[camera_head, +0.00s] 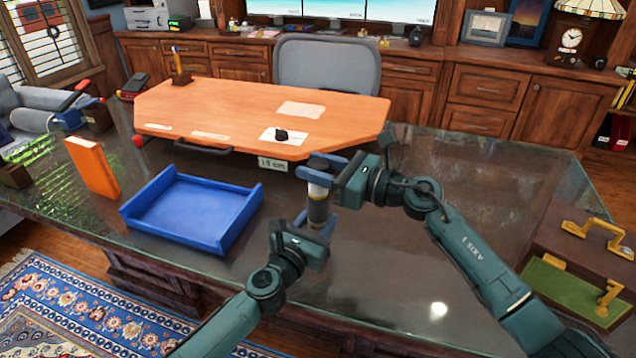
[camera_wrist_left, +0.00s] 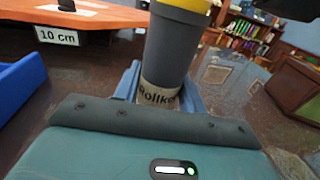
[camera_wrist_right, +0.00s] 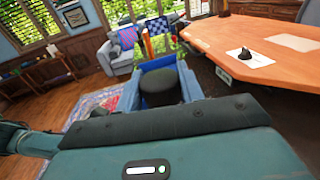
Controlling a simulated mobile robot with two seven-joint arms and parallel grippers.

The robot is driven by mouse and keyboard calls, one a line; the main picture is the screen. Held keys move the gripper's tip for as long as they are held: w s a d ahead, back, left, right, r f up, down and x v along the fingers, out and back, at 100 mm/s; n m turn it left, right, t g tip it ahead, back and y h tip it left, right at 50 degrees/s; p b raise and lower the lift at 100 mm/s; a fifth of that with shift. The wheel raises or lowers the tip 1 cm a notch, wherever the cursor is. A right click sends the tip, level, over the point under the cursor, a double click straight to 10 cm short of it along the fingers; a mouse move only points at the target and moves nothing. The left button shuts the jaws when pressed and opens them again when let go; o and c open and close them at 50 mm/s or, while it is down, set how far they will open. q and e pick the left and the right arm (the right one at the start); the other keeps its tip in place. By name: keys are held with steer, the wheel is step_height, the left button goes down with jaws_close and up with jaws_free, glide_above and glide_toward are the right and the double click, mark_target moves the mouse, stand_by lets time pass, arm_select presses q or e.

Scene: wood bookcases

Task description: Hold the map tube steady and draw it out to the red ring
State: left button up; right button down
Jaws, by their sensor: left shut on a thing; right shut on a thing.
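The map tube (camera_head: 317,208) stands about upright over the glass-topped desk, between my two grippers. It is grey with a yellow band, which shows at the top of the left wrist view (camera_wrist_left: 182,8), and a pale lettered label low down. My left gripper (camera_head: 316,228) is shut on the lower part, its blue fingers at the label. My right gripper (camera_head: 322,168) is shut on the upper end; the dark round cap (camera_wrist_right: 168,86) shows between its fingers in the right wrist view. I see no red ring; part of the tube is hidden by the right fingers.
A blue tray (camera_head: 190,212) and an orange upright book (camera_head: 92,167) stand to the left. A briefcase (camera_head: 580,265) is at the right. The glass (camera_head: 400,270) in front of the right arm is clear.

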step_height(320, 180, up, 5)
steer(key=c, duration=0.9)
jaws_free()
steer(key=shift+f, duration=0.1)
steer(key=v, duration=1.2)
